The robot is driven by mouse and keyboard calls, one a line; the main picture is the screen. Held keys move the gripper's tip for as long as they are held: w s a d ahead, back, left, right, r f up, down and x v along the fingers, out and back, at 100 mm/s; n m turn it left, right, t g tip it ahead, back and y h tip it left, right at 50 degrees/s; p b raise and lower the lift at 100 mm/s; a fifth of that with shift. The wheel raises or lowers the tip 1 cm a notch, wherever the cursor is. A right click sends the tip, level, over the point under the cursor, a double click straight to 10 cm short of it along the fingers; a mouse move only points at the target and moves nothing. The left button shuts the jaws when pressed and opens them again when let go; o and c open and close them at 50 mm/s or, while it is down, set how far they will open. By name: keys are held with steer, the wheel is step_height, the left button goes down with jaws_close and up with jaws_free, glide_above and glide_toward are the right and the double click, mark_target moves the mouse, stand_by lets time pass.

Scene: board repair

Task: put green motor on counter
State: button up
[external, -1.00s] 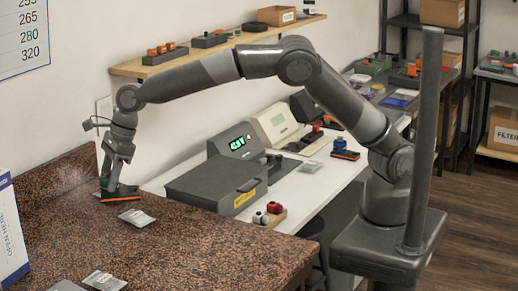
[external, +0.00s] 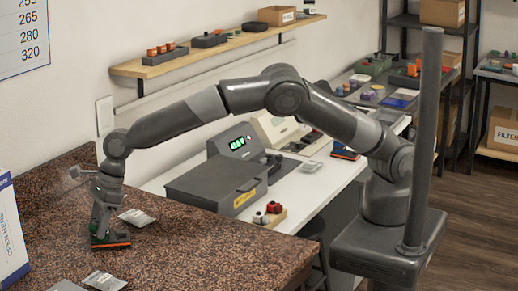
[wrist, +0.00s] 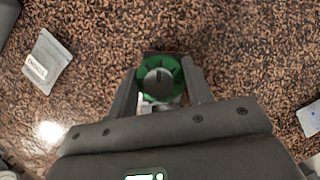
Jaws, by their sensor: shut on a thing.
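The green motor (wrist: 172,65) is round, with a grey shaft end, and sits between my gripper's two fingers in the wrist view.
A grey packet (external: 137,217) lies close to the right of my gripper, and another packet (external: 104,281) lies nearer the front. The counter's right part is clear. A grey machine (external: 215,183) stands on the white bench behind.

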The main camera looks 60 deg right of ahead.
mark_target(116, 234)
steer(key=o, duration=1.3)
steer(key=shift+f, duration=0.1)
steer(key=v, duration=1.2)
